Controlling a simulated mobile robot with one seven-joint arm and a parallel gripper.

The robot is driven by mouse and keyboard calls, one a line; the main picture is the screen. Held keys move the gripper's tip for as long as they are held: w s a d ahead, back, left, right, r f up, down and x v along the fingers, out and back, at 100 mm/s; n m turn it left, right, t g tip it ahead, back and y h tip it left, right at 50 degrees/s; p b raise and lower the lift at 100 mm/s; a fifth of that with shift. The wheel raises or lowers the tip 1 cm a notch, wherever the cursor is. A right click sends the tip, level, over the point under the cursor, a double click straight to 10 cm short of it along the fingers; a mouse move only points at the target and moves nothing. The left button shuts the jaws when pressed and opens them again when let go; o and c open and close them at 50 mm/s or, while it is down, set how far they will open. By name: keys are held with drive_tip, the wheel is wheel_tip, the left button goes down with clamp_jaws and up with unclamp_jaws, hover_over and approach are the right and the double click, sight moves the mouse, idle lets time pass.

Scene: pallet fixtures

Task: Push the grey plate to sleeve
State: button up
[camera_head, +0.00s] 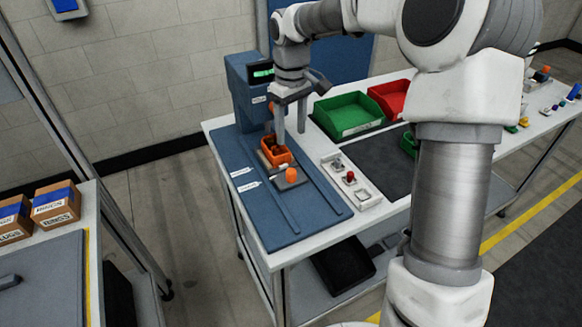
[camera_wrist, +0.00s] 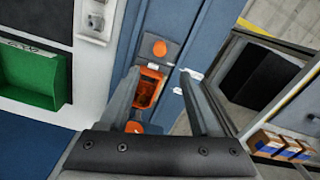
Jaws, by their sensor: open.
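The grey plate (camera_head: 281,183) lies on the blue fixture bed between two rails, with an orange knob (camera_head: 291,174) on its near part. An orange open box (camera_head: 275,157) sits just behind the knob; the plate also shows in the wrist view (camera_wrist: 169,62). My gripper (camera_head: 291,130) is open, pointing down above the orange box, with nothing between its fingers. In the wrist view the fingers (camera_wrist: 157,80) stand either side of the box. A blue upright station (camera_head: 247,92) with a green display stands behind. I cannot tell which part is the sleeve.
Two white labels (camera_head: 247,184) lie on the bed's left side, too small to read. A panel with a red button (camera_head: 350,177) is at the right. Green (camera_head: 345,128) and red bins stand behind it. Boxes (camera_head: 56,204) sit on a separate table at left.

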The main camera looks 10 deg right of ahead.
sight(291, 171)
wheel_tip(291, 171, down, 12)
drive_tip(key=shift+f+b, duration=0.1)
drive_tip(key=shift+b, duration=0.35)
clamp_jaws()
idle(1.3)
